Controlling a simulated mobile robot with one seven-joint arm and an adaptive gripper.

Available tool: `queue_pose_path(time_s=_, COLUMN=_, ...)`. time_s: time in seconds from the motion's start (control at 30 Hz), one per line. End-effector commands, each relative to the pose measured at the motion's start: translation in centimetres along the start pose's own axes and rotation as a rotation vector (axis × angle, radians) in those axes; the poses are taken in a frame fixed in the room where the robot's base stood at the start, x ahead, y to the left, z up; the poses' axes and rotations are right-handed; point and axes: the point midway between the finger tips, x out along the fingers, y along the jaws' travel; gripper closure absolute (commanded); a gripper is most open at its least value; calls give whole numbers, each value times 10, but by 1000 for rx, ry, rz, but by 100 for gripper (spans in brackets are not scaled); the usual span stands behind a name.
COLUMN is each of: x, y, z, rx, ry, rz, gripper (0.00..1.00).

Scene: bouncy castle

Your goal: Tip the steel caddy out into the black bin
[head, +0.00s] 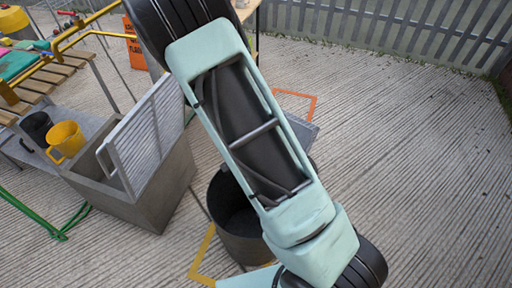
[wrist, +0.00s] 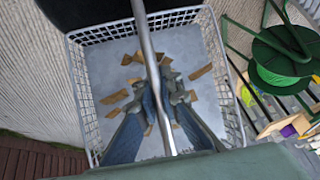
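The steel caddy (wrist: 232,92) fills the middle of the wrist view, with pale mesh walls and a flat grey floor. Several brown chips (wrist: 114,97) lie on its floor. Its grey bar handle (wrist: 148,42) runs across the top. My gripper (wrist: 163,86) has its two blue-grey fingers closed in on either side of this handle and appears shut on it. The black bin (head: 232,212) stands upright on the ground in the head view, partly hidden behind my arm.
A grey stone-like trough (head: 165,198) with a ribbed panel (head: 150,135) stands left of the bin. A yellow mug (head: 66,140) and a slatted bench (head: 45,80) are further left. A green reel (wrist: 283,55) shows in the wrist view. Ground at right is clear.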

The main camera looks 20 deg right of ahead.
Motion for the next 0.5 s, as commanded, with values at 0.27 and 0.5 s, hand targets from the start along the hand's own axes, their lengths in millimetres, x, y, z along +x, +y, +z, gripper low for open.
queue_pose_path(time_s=0.27, x=-7, y=-3, z=15, rx=-27, ry=103, rz=12, gripper=100)
queue_pose_path(time_s=0.5, x=-12, y=-6, z=28, rx=-45, ry=198, rz=21, gripper=100)
